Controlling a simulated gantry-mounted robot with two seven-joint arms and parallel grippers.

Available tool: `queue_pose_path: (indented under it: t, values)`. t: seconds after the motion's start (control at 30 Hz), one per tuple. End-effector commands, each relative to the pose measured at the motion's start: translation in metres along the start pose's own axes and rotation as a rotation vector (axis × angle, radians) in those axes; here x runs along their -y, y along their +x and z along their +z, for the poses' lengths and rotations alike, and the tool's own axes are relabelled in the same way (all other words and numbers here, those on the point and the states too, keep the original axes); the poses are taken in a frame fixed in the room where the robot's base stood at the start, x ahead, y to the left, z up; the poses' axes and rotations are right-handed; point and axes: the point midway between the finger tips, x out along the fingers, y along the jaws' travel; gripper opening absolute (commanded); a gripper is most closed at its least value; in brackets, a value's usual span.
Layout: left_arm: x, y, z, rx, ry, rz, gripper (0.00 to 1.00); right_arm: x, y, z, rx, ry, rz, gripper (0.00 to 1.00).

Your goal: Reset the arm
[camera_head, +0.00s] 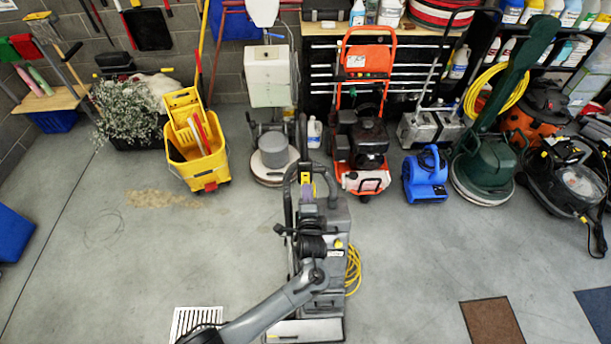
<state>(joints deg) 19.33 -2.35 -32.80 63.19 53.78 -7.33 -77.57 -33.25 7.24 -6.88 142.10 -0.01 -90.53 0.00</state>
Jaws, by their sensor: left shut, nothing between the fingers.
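My left arm comes in from the bottom left and reaches up to the right. My left gripper (289,232) is dark and shows in front of a grey floor machine (334,222) in the middle of the view. It is shut and empty. Its fingers are hard to tell apart from the machine's dark parts, and I cannot tell whether it touches the machine. My right gripper is not in view.
A yellow mop bucket (203,165) stands at the upper left. An orange pressure washer (361,143), a blue blower (425,177) and a green floor machine (483,168) line the back. A brown mat (491,321) lies at the lower right. The left floor is mostly clear.

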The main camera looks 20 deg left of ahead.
Motion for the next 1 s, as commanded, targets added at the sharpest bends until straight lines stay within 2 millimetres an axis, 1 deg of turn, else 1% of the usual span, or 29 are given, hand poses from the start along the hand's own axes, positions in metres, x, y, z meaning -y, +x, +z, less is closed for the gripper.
queue_pose_path:
  t: [0.03,0.1,0.53,0.63,0.67,0.77,0.83,0.87,0.9,0.97,1.0]
  values:
    - [0.002,-0.002,0.000,-0.001,0.000,0.001,0.00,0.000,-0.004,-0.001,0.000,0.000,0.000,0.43]
    - [0.002,-0.004,0.000,-0.001,0.000,0.000,0.00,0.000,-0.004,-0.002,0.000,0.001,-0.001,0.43]
    - [0.001,-0.004,0.000,0.000,0.000,-0.001,0.00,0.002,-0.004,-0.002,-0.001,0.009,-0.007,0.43]
    - [-0.004,-0.007,0.002,0.000,0.004,0.008,0.00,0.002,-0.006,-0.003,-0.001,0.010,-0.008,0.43]
    - [-0.007,-0.010,0.003,0.001,0.007,0.015,0.00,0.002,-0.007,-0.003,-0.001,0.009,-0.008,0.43]
    - [-0.028,-0.023,0.012,0.004,0.027,0.051,0.00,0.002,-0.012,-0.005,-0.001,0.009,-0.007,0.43]
    - [-0.050,-0.037,0.026,0.014,0.049,0.092,0.00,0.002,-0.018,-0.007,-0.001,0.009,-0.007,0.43]
    - [-0.061,-0.045,0.035,0.021,0.058,0.113,0.00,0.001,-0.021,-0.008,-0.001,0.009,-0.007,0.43]
    - [-0.074,-0.058,0.049,0.033,0.065,0.143,0.00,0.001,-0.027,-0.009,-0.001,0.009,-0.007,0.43]
    - [-0.088,-0.081,0.072,0.046,0.058,0.186,0.00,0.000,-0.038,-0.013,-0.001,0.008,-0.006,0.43]
    - [-0.093,-0.097,0.085,0.045,0.044,0.217,0.00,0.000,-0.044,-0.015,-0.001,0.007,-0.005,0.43]
